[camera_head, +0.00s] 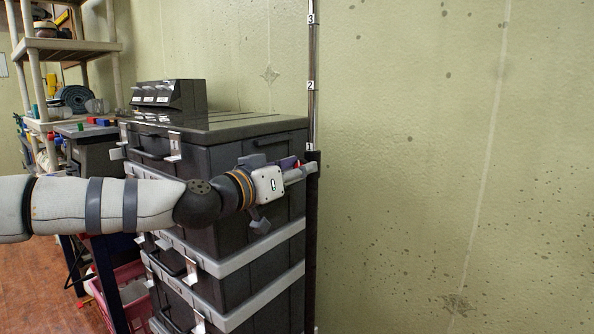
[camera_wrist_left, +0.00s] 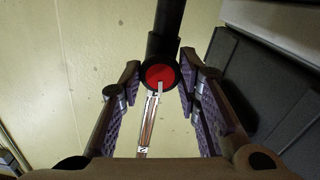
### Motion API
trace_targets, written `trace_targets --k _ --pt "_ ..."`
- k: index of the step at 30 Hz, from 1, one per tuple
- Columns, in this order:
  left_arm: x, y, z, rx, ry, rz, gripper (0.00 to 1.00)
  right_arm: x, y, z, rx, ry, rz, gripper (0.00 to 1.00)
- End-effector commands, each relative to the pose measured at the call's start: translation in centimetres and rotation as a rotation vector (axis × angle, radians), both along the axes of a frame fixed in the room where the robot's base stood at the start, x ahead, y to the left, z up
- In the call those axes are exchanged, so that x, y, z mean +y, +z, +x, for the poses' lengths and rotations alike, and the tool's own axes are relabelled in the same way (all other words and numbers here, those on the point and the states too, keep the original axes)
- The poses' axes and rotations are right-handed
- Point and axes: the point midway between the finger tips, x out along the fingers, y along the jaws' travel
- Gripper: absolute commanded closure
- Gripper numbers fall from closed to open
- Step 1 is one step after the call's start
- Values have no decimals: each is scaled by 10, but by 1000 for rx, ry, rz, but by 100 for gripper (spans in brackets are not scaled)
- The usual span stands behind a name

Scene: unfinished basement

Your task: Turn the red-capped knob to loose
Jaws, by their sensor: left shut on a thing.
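The red-capped knob (camera_wrist_left: 158,75) shows in the left wrist view as a round red disc with a dark rim and a white pointer mark. The mark points down the picture, toward the thin metal tube (camera_wrist_left: 149,120). The knob sits on a dark pole (camera_wrist_left: 167,32), which stands upright in the head view (camera_head: 312,240), with the numbered metal tube (camera_head: 313,60) above it. My left gripper (camera_head: 304,168) is shut on the knob, its purple-padded fingers on either side. In the head view the gripper hides the knob. No loose or tight wording is legible. My right gripper is not in view.
A stack of dark cases (camera_head: 235,185) with grey trim stands left of the pole, close behind my left arm. A black box with switches (camera_head: 165,95) sits on top. Beige shelving (camera_head: 72,46) and a pink basket (camera_head: 128,272) are at left. The wall right of the pole is bare.

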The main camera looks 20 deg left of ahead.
Motion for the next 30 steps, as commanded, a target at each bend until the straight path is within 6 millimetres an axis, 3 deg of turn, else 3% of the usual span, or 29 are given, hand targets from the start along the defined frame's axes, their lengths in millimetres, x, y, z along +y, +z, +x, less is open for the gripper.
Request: trace_targets --k 30 --pt "0 -3 0 331 1 -904 98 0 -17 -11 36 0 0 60"
